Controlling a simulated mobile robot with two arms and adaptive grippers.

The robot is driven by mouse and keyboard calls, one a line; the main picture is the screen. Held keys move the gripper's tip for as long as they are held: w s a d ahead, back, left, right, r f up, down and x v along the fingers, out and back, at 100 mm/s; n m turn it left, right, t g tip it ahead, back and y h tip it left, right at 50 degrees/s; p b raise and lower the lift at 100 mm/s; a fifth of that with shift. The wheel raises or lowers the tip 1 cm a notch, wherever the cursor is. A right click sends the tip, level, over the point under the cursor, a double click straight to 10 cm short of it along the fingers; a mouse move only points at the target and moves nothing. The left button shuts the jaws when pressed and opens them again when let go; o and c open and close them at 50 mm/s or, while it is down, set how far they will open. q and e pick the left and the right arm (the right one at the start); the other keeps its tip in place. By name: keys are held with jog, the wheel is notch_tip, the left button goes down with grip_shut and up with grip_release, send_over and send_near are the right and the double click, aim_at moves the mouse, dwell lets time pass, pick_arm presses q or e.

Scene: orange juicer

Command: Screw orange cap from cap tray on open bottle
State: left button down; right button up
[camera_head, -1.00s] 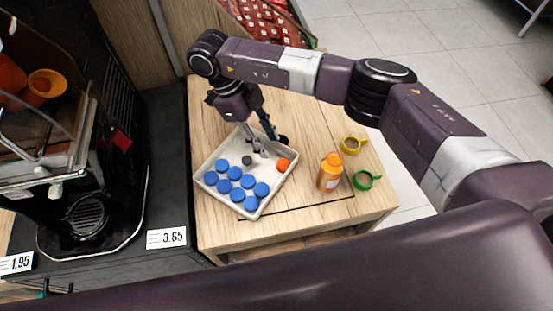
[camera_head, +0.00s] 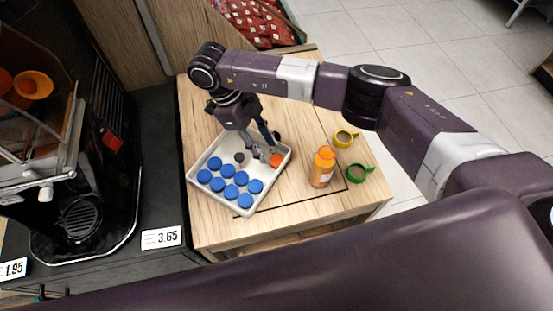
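The white cap tray (camera_head: 212,209) lies on the wooden table and holds several blue caps and one orange cap (camera_head: 275,160) at its right side. My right gripper (camera_head: 268,147) reaches down over the tray from behind. Its fingers are apart, with one fingertip right beside the orange cap; whether it touches the cap is unclear. The orange bottle (camera_head: 321,170) stands upright on the table, to the right of the tray. Its mouth is too small to make out clearly. My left gripper is not in view.
A dark juicer machine (camera_head: 80,150) stands on the left counter, with a 3.65 price tag (camera_head: 161,238). The table's back right is clear.

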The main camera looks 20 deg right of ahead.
aim_at(277, 160)
jog(key=x, duration=0.4)
jog(key=shift+s+d, duration=0.1)
jog(key=shift+d, duration=0.15)
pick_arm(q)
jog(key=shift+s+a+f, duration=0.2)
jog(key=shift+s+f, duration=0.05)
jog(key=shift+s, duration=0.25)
pick_arm(e)
jog(key=shift+c, duration=0.6)
jog(key=shift+c, duration=1.1)
jog(key=shift+r, duration=0.1)
jog(key=shift+r+b, duration=0.3)
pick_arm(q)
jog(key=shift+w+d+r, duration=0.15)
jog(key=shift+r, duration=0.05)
pick_arm(e)
notch_tip(277, 160, up, 19)
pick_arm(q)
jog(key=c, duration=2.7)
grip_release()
